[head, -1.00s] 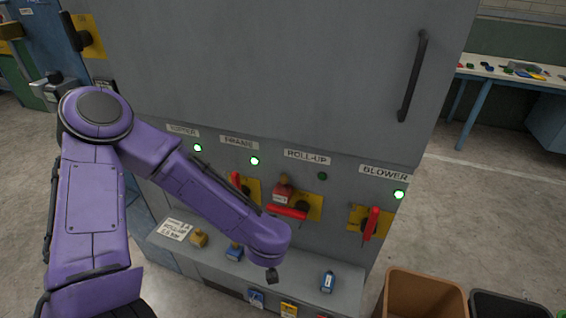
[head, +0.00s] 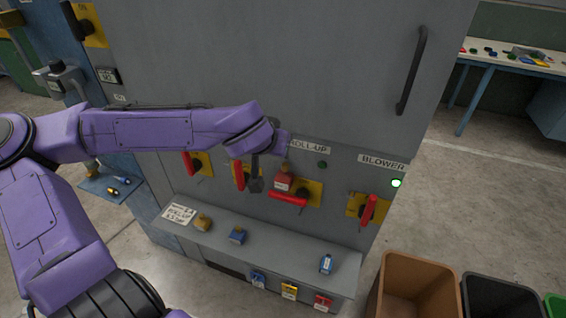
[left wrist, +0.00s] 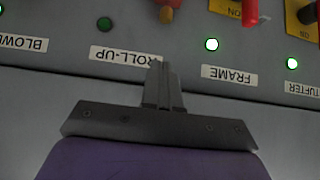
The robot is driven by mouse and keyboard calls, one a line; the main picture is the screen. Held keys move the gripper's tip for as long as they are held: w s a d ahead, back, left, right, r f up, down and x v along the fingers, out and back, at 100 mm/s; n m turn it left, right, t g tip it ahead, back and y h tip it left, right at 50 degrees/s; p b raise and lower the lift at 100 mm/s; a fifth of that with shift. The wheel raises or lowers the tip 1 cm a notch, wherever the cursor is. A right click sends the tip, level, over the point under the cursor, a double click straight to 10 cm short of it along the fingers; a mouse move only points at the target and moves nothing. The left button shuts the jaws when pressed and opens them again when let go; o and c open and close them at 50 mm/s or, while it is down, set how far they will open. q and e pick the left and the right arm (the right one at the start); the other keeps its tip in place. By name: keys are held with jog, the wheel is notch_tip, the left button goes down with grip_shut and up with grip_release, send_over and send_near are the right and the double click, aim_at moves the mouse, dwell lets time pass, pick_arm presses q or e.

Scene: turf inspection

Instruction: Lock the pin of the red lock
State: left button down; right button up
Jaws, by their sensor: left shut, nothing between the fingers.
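The red lock (head: 283,182) hangs at the roll-up switch on the grey cabinet front, just above that switch's horizontal red handle (head: 288,200). Its brownish pin (head: 284,168) stands up from its top. In the left wrist view, which is upside down, the pin (left wrist: 166,15) shows at the top edge, with most of the red lock cut off. My left gripper (head: 255,185) is shut and empty, a little left of the lock and in front of the frame switch. Its closed fingers (left wrist: 163,80) point toward the panel by the roll-up label. My right gripper is not in view.
Other red handles stand upright at the frame switch (head: 239,177) and the blower switch (head: 369,210). A ledge (head: 285,255) below holds a yellow lock (head: 203,222) and blue locks (head: 237,236). A brown bin (head: 412,285) stands at lower right.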

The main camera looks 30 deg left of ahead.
aim_at(287, 164)
pick_arm(q)
jog(key=shift+w+a+f, duration=0.15)
jog(key=shift+w+f, duration=0.55)
jog(key=shift+f, duration=0.7)
jog(key=shift+w+a+f, duration=0.15)
jog(key=shift+w+f, duration=0.6)
jog(key=shift+f, duration=0.7)
jog(key=shift+w+a+f, duration=0.15)
jog(key=shift+w+f, duration=0.55)
jog(key=shift+f, duration=0.7)
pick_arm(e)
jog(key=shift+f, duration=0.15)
